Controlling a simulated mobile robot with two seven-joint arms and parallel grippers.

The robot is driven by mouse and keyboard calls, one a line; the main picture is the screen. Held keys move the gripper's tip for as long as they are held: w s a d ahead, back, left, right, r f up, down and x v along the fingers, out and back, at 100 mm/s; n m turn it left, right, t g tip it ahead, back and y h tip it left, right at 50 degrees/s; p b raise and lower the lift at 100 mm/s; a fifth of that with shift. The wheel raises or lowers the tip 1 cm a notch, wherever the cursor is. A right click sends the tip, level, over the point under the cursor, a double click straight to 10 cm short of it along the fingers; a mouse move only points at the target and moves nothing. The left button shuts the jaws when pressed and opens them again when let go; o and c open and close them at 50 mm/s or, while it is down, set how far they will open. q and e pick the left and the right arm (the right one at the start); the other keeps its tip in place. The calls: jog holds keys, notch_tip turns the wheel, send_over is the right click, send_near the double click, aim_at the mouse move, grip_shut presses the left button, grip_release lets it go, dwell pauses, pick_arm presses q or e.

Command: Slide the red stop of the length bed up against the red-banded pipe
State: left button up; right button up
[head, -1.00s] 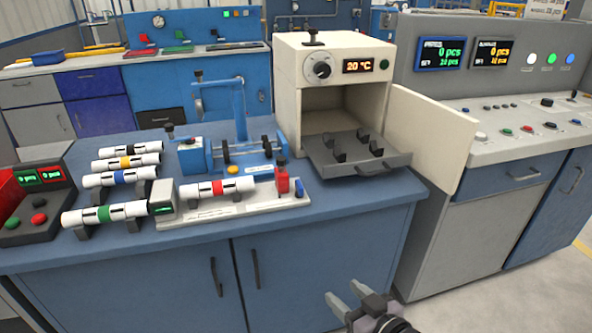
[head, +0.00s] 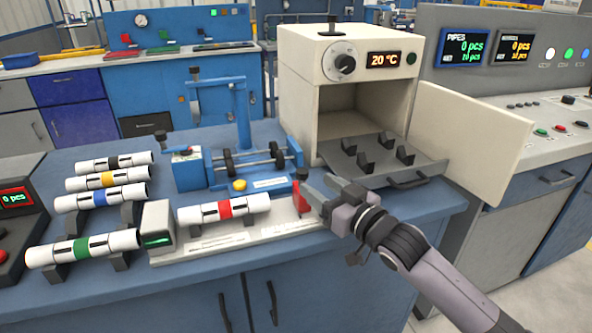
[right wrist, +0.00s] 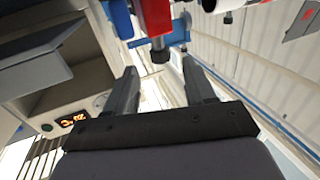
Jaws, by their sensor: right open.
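The red-banded pipe (head: 224,211) is white with a red ring and lies on the pale length bed (head: 240,243), its left end by the grey block with a green display. The red stop (head: 298,199) stands on the bed to the right of the pipe, with a visible gap between them. My right gripper (head: 316,186) is open at the stop's right side and partly hides it. In the right wrist view the red stop (right wrist: 155,15) and its dark knob show ahead, between the two spread fingers (right wrist: 162,85). I cannot tell whether they touch. My left gripper is out of view.
Black-, yellow-, blue- and green-banded pipes (head: 85,246) lie on racks at the left. A blue fixture with rollers (head: 245,165) stands behind the bed. A cream oven (head: 300,90) with its door open and a grey tray (head: 385,172) stands close behind my right gripper.

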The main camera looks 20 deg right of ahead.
aim_at(306, 177)
jog(key=shift+w+a, duration=0.15)
jog(key=shift+w, duration=0.25)
jog(key=x, duration=0.4)
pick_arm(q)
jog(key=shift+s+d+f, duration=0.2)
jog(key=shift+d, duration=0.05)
pick_arm(e)
jog(key=shift+x, duration=0.75)
